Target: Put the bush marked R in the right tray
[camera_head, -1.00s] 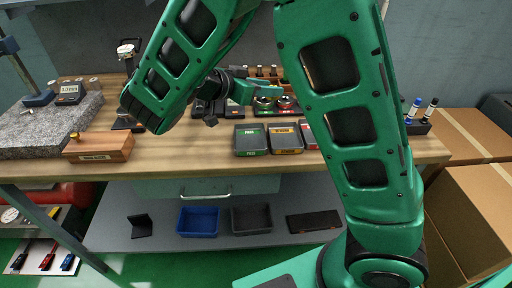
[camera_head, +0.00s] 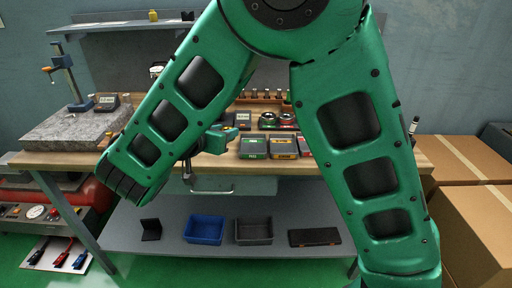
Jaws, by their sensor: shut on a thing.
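My gripper (camera_head: 187,174) shows only as a small dark piece below my green wrist, in front of the bench edge; my forearm hides most of it. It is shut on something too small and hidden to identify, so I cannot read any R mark. Three shallow trays lie side by side on the bench, right of my wrist: one with a green label (camera_head: 253,147), one with an orange label (camera_head: 283,147), and one with a red label (camera_head: 304,143), partly behind my arm. Several small cylindrical pieces stand in a wooden rack (camera_head: 262,98) at the back.
A grey granite plate (camera_head: 65,130) with a stand and a small display (camera_head: 107,101) fills the bench's left side. A blue bin (camera_head: 205,229) and a dark bin (camera_head: 254,231) sit on the lower shelf. Cardboard boxes (camera_head: 465,160) stand at the right.

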